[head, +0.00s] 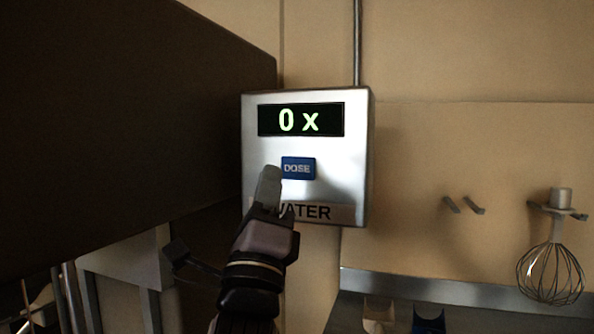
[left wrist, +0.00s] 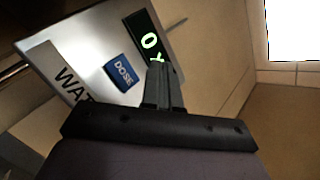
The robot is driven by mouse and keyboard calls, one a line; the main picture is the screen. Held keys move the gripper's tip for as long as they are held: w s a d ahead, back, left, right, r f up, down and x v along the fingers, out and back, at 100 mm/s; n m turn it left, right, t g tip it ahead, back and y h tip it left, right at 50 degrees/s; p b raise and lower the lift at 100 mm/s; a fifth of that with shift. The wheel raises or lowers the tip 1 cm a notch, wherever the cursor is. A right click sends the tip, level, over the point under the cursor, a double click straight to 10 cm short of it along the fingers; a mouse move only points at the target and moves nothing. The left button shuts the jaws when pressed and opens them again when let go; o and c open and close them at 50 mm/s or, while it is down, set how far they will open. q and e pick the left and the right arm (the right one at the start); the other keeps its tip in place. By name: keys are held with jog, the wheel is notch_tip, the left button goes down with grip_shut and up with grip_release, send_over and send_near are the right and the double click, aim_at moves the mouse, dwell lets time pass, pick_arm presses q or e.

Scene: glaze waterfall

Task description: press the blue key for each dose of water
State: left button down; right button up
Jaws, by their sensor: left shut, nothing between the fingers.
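The silver water box (head: 262,150) hangs on the wall. Its dark display (head: 301,119) reads "0 x" in green. The blue key (head: 299,168) marked DOSE sits below the display, above a label that reads WATER, partly hidden by my gripper. My left gripper (head: 270,174) is shut and empty, its tips just left of and below the key in the head view. In the left wrist view the blue key (left wrist: 121,73) shows fully, with the fingertips (left wrist: 158,68) to its right. I cannot tell whether the tips touch the box. My right gripper is not in view.
A large dark panel (head: 120,120) fills the left side close to the box. A whisk (head: 551,262) hangs from a wall hook at the right. A metal ledge (head: 440,288) with small holders runs below.

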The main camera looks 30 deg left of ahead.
aim_at(288, 178)
pick_arm(q)
jog(key=w, duration=0.2)
jog(key=w+a+b, duration=0.1)
jog(key=w, duration=0.4)
jog(key=shift+w+a, duration=0.1)
jog(key=shift+a, duration=0.25)
jog(key=shift+w, duration=0.1)
dwell(1.6)
jog(key=shift+w+a, duration=0.1)
jog(key=shift+w, duration=0.2)
jog(key=shift+w+a+b, duration=0.15)
jog(key=shift+w+b, duration=0.2)
jog(key=shift+w, duration=0.15)
dwell(0.7)
jog(key=shift+s, duration=0.15)
jog(key=shift+s+d+p, duration=0.25)
jog(key=shift+s+p, duration=0.1)
jog(key=shift+s, duration=0.4)
jog(key=shift+s+d+p, duration=0.2)
jog(key=shift+s+p, duration=0.1)
jog(key=shift+s, duration=0.5)
jog(key=shift+s+d+p, duration=0.2)
jog(key=shift+s+p, duration=0.05)
jog(key=shift+s, duration=0.6)
jog(key=shift+s+d+p, duration=0.2)
jog(key=shift+s+p, duration=0.1)
jog(key=shift+s, duration=0.5)
